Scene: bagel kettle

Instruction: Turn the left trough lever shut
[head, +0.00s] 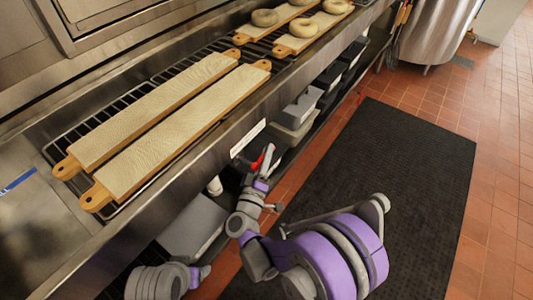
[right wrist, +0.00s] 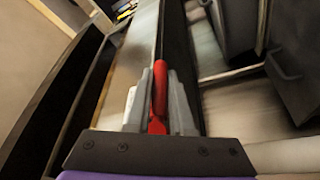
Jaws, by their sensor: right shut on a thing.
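The red trough lever (head: 267,157) sticks out below the front edge of the steel counter in the head view. My right gripper (head: 262,172) is at it, under the counter edge. In the right wrist view the red lever (right wrist: 159,92) stands between the two grey fingers of my right gripper (right wrist: 161,105), which are shut on it. The lever's pivot and the pipe behind it are hidden. Part of my left arm shows at the bottom left of the head view, but its gripper cannot be made out.
Two long peel boards (head: 150,105) lie on a black rack (head: 60,150) in the steel trough. Bagels (head: 303,27) sit on boards further back. Bins (head: 300,108) fill the shelf below. A black mat (head: 400,160) covers the clear tiled floor, and a steel kettle (head: 437,30) stands beyond.

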